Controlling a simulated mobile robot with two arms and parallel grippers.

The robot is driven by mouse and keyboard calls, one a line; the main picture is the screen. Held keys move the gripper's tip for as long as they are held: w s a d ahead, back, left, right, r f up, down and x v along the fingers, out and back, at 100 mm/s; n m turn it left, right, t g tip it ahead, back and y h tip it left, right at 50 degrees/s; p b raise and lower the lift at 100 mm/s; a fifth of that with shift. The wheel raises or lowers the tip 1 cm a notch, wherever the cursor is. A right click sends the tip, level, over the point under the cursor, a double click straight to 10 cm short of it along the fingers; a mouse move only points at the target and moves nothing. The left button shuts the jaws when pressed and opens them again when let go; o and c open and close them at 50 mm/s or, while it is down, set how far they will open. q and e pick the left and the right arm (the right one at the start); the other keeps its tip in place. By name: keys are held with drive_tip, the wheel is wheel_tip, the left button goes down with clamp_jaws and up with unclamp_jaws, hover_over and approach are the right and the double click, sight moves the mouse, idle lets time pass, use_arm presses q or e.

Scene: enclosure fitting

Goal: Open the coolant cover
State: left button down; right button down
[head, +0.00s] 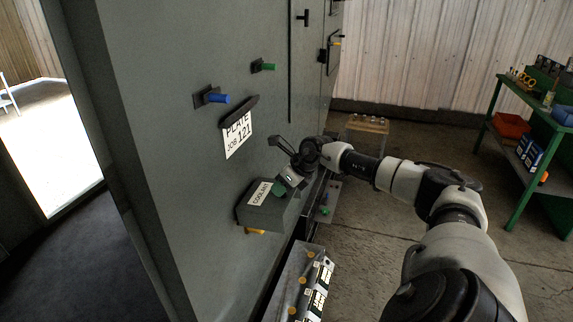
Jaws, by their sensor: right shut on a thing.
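The coolant cover (268,214) is a grey box on the side of the grey-green enclosure, with a white label reading "COOLANT" (259,193). A green knob (279,189) sits at its upper right. My right gripper (283,180) comes in from the right, at the top of the cover, and is shut on the green knob; its fingers partly hide the knob. A small yellow part (254,231) shows under the cover. I cannot tell whether the cover is lifted at all. My left gripper is not in view.
The enclosure wall (180,150) carries a blue peg (219,98), another green peg (268,66) and a "PLATE JOB 121" card (238,134). A labelled tray (312,280) stands below the cover. A green shelf bench (541,123) stands at right.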

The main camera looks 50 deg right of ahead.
drive_tip(key=shift+w+a+r, duration=0.2)
drive_tip(key=shift+w+a, duration=0.1)
drive_tip(key=shift+a, duration=0.05)
drive_tip(key=c, duration=1.2)
unclamp_jaws()
drive_tip(key=shift+c, duration=0.2)
drive_tip(key=shift+o, duration=1.1)
drive_tip(key=shift+w+a, duration=0.1)
drive_tip(key=shift+w, duration=0.15)
drive_tip(key=shift+s+d+r, duration=0.1)
drive_tip(key=shift+s+d, duration=0.1)
drive_tip(key=shift+s, duration=0.05)
drive_tip(key=b+v, duration=0.4)
drive_tip(key=v, duration=0.6)
drive_tip(key=shift+a+r, duration=0.2)
